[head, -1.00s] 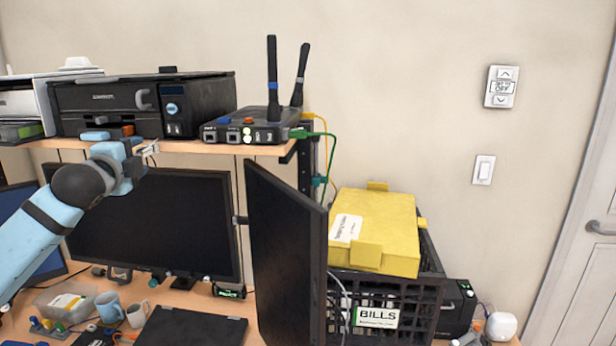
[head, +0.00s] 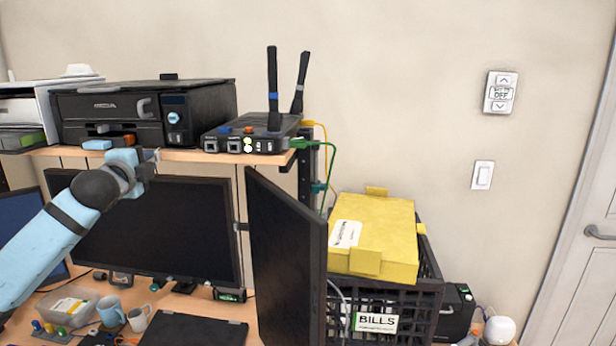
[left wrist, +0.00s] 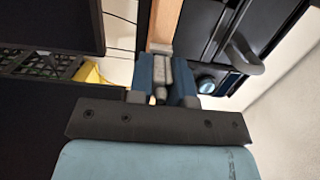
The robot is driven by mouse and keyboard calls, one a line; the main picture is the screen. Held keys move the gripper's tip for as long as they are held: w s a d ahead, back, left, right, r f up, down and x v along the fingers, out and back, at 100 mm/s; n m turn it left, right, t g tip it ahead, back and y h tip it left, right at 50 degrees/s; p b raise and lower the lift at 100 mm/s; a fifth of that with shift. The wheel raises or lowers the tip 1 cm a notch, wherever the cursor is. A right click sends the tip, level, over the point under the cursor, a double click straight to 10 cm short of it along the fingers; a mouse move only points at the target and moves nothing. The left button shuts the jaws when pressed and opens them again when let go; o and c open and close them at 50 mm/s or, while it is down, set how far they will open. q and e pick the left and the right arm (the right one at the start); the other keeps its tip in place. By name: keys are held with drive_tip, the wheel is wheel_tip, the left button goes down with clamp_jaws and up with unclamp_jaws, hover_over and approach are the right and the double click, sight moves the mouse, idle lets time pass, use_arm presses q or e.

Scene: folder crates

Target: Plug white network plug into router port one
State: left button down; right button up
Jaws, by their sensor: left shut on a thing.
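The black router (head: 262,133) with two upright antennas stands at the right end of the wooden shelf (head: 205,157). Its front has two network sockets at the left, the left one (head: 211,145) and one beside it, with small white lights further right. My left gripper (head: 151,155) is at the shelf's front edge, below the printer and left of the router, apart from it. In the left wrist view the blue fingers (left wrist: 166,72) are shut on a small pale grey-white plug (left wrist: 160,72). Most of the plug is hidden in the head view. My right gripper is not in view.
A black printer (head: 205,105) stands left of the router. A monitor (head: 160,230) is below the shelf, and a turned dark screen (head: 285,255) stands below the router. Green and yellow cables (head: 328,150) hang at the router's right. A yellow folder (head: 385,225) lies on a black crate (head: 410,300).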

use_arm(q)
drive_tip(key=shift+s+r, duration=0.1)
drive_tip(key=shift+s, duration=0.15)
idle(0.4)
drive_tip(key=shift+s+a+p, duration=0.25)
drive_tip(key=shift+s+p, duration=0.25)
drive_tip(key=shift+s, duration=0.8)
drive_tip(key=shift+s, duration=0.45)
drive_tip(key=c, duration=1.8)
unclamp_jaws()
drive_tip(key=shift+c, duration=0.2)
drive_tip(key=shift+p, duration=0.3)
clamp_jaws()
drive_tip(key=s+d+r+p, duration=0.2)
drive_tip(key=d+p, duration=0.2)
drive_tip(key=d, duration=1)
drive_tip(key=shift+d+r, duration=0.15)
drive_tip(key=shift+r, duration=0.15)
